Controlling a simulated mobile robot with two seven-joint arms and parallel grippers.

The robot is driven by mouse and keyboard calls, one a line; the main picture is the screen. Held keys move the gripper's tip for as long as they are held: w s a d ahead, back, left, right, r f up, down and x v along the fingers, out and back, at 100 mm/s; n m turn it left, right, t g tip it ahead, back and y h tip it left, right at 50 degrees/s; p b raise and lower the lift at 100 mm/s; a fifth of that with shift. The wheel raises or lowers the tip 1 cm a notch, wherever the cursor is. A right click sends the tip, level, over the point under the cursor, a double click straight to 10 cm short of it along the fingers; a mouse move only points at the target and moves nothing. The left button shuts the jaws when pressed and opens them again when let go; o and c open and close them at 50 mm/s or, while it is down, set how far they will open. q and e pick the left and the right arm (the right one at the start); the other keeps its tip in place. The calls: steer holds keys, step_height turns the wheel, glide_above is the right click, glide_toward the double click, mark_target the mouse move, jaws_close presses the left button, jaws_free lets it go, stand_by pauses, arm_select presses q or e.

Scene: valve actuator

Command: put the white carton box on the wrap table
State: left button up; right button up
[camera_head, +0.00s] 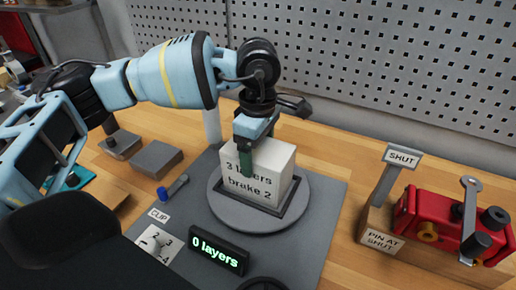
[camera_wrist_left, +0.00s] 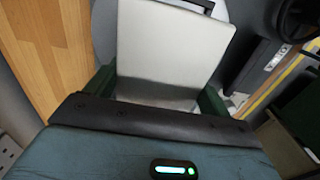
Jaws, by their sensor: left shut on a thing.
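The white carton box (camera_head: 272,170), printed "3 layers brake 2", stands upright inside a dark square frame on the round grey wrap table (camera_head: 226,211). It appears to rest there, though its underside is hidden. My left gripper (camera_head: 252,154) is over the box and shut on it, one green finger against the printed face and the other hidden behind. In the left wrist view the box (camera_wrist_left: 170,50) fills the space between the two green fingers. My right gripper is not in view.
A display (camera_head: 218,252) reads "0 layers" in front of the wrap table, beside a numbered dial (camera_head: 158,243). A blue-tipped clip tool (camera_head: 174,188) lies at left. A red valve actuator (camera_head: 450,222) and "SHUT" sign (camera_head: 403,157) stand right. A pegboard wall closes the back.

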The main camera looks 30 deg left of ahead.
arm_select(q)
steer(key=o, duration=1.6)
steer(key=shift+o, duration=0.2)
step_height(320, 180, up, 12)
steer(key=shift+r, duration=0.1)
